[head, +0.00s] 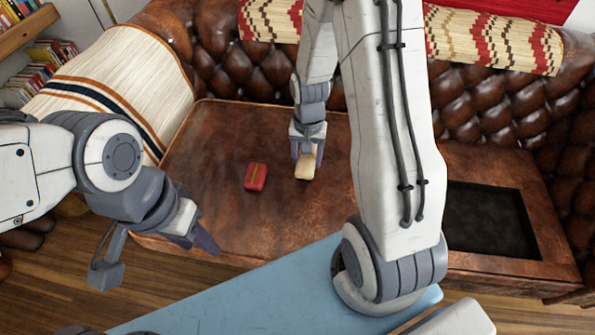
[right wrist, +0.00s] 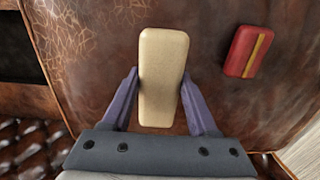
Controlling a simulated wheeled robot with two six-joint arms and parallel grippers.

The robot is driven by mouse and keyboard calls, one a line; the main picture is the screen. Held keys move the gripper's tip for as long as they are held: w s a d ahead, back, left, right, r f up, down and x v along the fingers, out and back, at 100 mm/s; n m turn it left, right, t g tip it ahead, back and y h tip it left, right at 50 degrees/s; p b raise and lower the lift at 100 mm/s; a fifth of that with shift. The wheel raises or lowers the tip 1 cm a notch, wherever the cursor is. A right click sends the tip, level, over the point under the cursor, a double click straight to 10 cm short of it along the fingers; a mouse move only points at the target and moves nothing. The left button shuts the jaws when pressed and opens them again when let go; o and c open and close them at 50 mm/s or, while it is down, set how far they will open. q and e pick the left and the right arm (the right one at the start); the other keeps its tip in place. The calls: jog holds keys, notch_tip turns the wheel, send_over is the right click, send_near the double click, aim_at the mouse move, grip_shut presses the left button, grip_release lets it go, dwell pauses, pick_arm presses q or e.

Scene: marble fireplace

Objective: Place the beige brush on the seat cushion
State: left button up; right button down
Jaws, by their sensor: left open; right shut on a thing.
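The beige brush (head: 305,166) is a small block between the fingers of my right gripper (head: 307,155), over the brown leather seat cushion (head: 230,125). In the right wrist view the brush (right wrist: 162,75) lies lengthwise between the two purple fingers, and my right gripper (right wrist: 160,105) is shut on it. I cannot tell whether the brush touches the leather. My left gripper (head: 152,255) is open and empty, in front of the sofa at the lower left.
A red box with a yellow stripe (head: 256,177) lies on the cushion, left of the brush; it also shows in the right wrist view (right wrist: 247,51). A dark recessed opening (head: 490,220) is at the right of the sofa. A blue surface (head: 270,290) lies in front. Tufted backrest behind.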

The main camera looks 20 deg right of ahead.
jog(key=shift+w+a+f, duration=0.35)
jog(key=shift+a+f, duration=0.15)
jog(key=shift+a, duration=0.3)
jog(key=shift+a+f, duration=0.1)
jog(key=shift+f, duration=0.15)
jog(key=shift+f+b, duration=0.6)
jog(key=shift+f, duration=1.15)
jog(key=shift+f, duration=0.1)
jog(key=shift+c, duration=0.9)
grip_release()
